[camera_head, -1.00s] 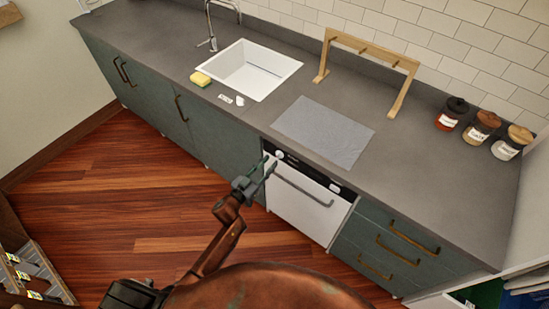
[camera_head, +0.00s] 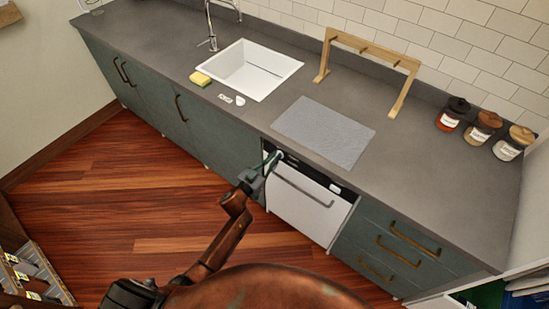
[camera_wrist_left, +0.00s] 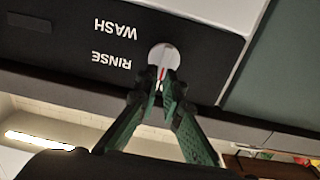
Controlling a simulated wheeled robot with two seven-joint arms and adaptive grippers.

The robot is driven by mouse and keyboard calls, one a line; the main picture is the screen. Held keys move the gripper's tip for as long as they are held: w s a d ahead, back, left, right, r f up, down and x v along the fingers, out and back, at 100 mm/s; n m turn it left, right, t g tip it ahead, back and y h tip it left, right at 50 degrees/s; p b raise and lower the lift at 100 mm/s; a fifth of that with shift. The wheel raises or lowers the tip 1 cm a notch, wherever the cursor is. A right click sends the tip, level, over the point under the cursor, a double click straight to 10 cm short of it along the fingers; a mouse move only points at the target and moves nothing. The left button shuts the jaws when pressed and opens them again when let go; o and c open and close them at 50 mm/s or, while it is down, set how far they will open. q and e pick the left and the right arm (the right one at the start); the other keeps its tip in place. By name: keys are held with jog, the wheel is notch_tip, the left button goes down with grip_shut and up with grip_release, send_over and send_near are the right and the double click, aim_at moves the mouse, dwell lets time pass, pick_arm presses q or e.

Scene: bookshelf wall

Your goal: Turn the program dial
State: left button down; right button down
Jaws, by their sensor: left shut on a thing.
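The white dishwasher (camera_head: 305,205) is built in under the counter, with a black control strip along its top. The program dial (camera_wrist_left: 163,57) is a round white knob with a red pointer mark, beside the printed words RINSE and WASH, which appear upside down in the left wrist view. My left gripper (camera_head: 268,162) is at the left end of the strip. Its green fingertips (camera_wrist_left: 163,84) are shut on the dial and hide part of it. In the head view the gripper mostly covers the dial. My right gripper is not in view.
The dishwasher's bar handle (camera_head: 303,188) is just right of and below my left gripper. The grey counter edge (camera_head: 300,155) runs just above the strip. A grey mat (camera_head: 324,132) lies on the counter. The wooden floor before the cabinets is clear.

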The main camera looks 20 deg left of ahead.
aim_at(283, 157)
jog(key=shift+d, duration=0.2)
